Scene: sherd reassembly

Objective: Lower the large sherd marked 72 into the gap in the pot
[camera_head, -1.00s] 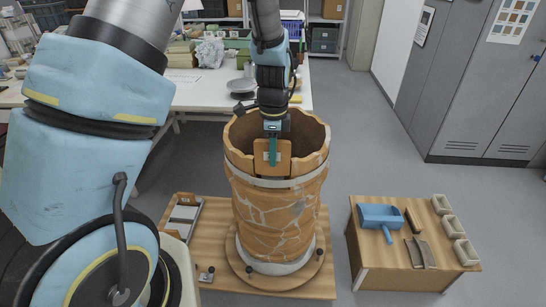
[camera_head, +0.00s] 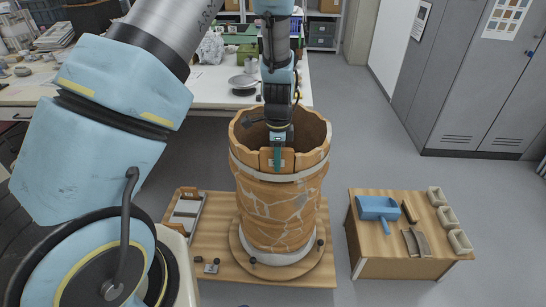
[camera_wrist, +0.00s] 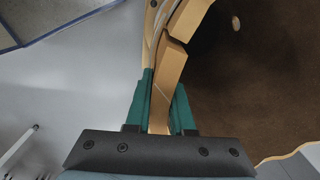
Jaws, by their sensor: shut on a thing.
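The pot (camera_head: 278,208) is a tall, cracked orange-brown vessel standing upright, with pale bands around it. My gripper (camera_head: 278,165) points down at its near rim and is shut on the large sherd (camera_head: 289,160). The sherd sits in the gap in the near wall, its top about level with the rim beside it. In the wrist view the green fingers (camera_wrist: 162,108) grip both faces of the sherd (camera_wrist: 166,85), and a thin dark seam separates it from the neighbouring wall (camera_wrist: 188,18). I cannot read the mark 72 or tell whether the lower edge is seated.
The pot stands on a round board (camera_head: 308,267) on a wooden base with small knobs. A tray (camera_head: 186,214) lies to the left. A white bench (camera_head: 215,92) stands behind; grey floor lies between.

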